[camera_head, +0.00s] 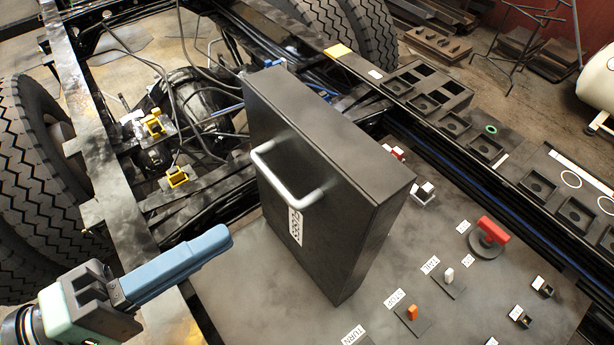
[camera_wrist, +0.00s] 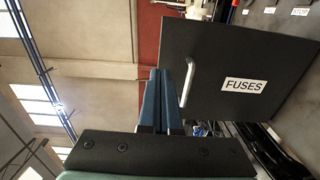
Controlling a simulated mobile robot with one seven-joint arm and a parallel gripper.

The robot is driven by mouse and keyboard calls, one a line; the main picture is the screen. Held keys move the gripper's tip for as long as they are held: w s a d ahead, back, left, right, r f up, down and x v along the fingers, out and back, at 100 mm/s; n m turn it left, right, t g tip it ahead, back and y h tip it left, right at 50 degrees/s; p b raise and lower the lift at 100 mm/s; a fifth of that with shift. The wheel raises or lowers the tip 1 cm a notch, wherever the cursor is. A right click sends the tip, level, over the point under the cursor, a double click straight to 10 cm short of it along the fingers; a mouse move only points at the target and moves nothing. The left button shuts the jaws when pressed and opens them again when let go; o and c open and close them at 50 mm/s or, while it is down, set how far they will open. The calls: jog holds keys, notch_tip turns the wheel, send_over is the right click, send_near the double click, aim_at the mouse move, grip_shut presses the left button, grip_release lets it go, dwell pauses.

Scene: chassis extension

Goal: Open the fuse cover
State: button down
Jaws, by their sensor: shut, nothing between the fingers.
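The fuse cover (camera_head: 325,165) is a dark box-like lid standing upright on the grey panel. A silver bar handle (camera_head: 290,185) sits on its left face, above a white label. In the wrist view the cover (camera_wrist: 215,55) shows its flat face with the handle (camera_wrist: 187,85) and a "FUSES" label (camera_wrist: 244,85). No gap along the cover's edges can be made out. My gripper (camera_head: 222,236) has its blue fingers together and empty, to the left of the handle and apart from it in the head view. In the wrist view the fingers (camera_wrist: 161,72) appear just left of the handle.
The panel carries a red knob (camera_head: 492,230), an orange switch (camera_head: 411,312) and a white switch (camera_head: 449,274) right of the cover. Chassis rails, cables and a large tyre (camera_head: 40,180) lie to the left. A slotted tray (camera_head: 425,90) lies at the back right.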

jog(key=p, duration=0.2)
send_near(366, 150)
jog(key=shift+x, duration=1.05)
jog(key=shift+f, duration=0.1)
jog(key=x, duration=0.2)
jog(key=p+x, duration=0.1)
jog(key=x, duration=0.2)
jog(key=r+x, duration=0.1)
jog(key=x, duration=0.2)
jog(key=shift+r, duration=0.1)
